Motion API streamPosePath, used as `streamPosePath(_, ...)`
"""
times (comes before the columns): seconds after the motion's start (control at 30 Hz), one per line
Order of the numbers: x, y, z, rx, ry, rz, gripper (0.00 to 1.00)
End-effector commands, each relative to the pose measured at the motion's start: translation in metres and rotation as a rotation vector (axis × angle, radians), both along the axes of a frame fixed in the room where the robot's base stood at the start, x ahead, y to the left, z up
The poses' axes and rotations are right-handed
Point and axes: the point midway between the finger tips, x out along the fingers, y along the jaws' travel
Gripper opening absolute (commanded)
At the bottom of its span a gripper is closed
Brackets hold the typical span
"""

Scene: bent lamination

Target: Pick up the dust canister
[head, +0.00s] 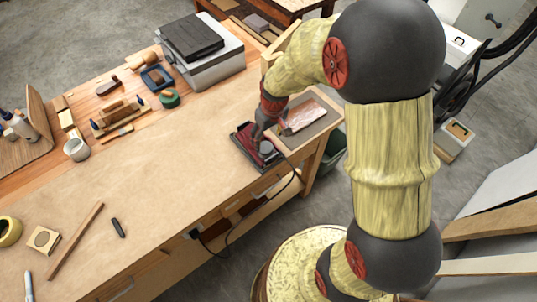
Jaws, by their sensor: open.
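My gripper (262,133) points down over a dark red and black tool (241,137) near the right front edge of the workbench. It is open. The fingertips are small and dark here, and I cannot tell whether they touch anything. A small grey rounded part (266,148) sits at the tool's right side, just beside and below the fingers. It may be the dust canister, but the view is too small to be sure. My gripper hides part of the tool.
A grey mat (318,126) with a pinkish sheet lies right of the gripper. A black cable hangs off the bench's front edge. A grey and white machine (205,65) stands behind. Hand tools lie at the back left. The workbench's (165,180) middle is clear.

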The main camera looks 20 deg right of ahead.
Motion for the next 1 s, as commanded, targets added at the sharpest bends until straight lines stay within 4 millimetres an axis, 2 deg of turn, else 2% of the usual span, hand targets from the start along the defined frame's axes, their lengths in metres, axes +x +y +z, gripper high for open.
streamPosePath(0.17,0.002,0.0,-0.006,-0.005,-0.011,0.033,0.67)
streamPosePath(0.47,0.004,0.001,-0.037,-0.005,-0.008,0.034,0.67)
streamPosePath(0.73,0.006,0.002,-0.073,-0.006,-0.009,0.033,0.67)
streamPosePath(1.0,0.007,0.003,-0.078,-0.006,-0.011,0.033,0.67)
